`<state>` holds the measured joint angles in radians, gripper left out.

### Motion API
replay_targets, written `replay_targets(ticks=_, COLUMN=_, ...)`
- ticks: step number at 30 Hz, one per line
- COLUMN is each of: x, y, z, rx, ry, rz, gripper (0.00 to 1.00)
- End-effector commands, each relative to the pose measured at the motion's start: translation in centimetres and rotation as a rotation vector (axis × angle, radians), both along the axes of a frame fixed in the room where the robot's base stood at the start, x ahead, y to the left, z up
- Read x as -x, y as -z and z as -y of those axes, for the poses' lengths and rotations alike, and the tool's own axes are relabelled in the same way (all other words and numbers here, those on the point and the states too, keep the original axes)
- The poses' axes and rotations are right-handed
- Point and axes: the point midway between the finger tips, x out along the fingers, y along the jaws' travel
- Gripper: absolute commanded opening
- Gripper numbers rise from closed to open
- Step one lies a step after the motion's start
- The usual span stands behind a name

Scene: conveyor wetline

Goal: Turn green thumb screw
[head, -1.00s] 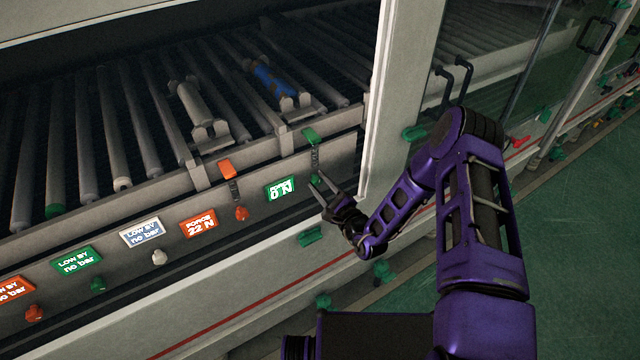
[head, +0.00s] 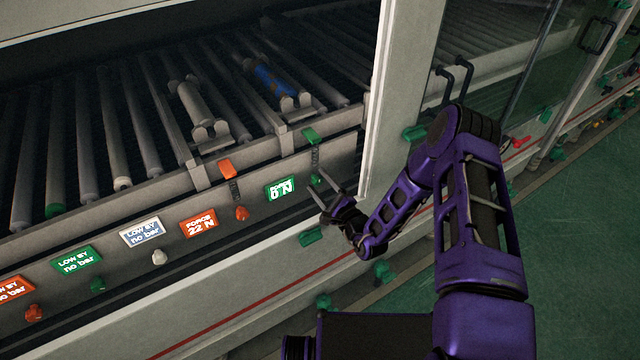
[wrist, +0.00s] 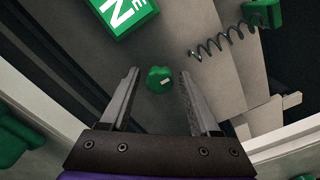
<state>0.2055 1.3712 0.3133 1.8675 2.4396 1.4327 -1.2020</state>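The green thumb screw (wrist: 159,79) is a small lobed knob with a pale mark. In the wrist view it lies ahead, between the lines of my two fingers, a little past their tips. In the head view the green screw (head: 316,180) sits on the front panel, below a green block on a spring. My gripper (head: 316,188) is open and empty, its fingers pointing at the panel near the screw. In the wrist view my gripper (wrist: 158,72) has its fingers spread on either side of the screw. I cannot tell whether they touch it.
A green display (head: 281,189) reading 0 N is left of the screw. A spring (wrist: 222,45) runs to a green block (wrist: 262,14). An orange screw (head: 241,213) and orange display (head: 199,223) reading 22 N are further left. A pale post (head: 400,90) stands beside my arm.

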Motion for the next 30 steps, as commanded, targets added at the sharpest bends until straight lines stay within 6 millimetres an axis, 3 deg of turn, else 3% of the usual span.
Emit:
replay_targets(ticks=14, x=1.0, y=0.0, z=0.7, rx=-0.001, ry=0.001, rz=-0.002, gripper=0.71)
replay_targets(ticks=30, x=11.2, y=0.1, z=7.6, rx=-0.001, ry=0.003, rz=-0.004, gripper=0.71)
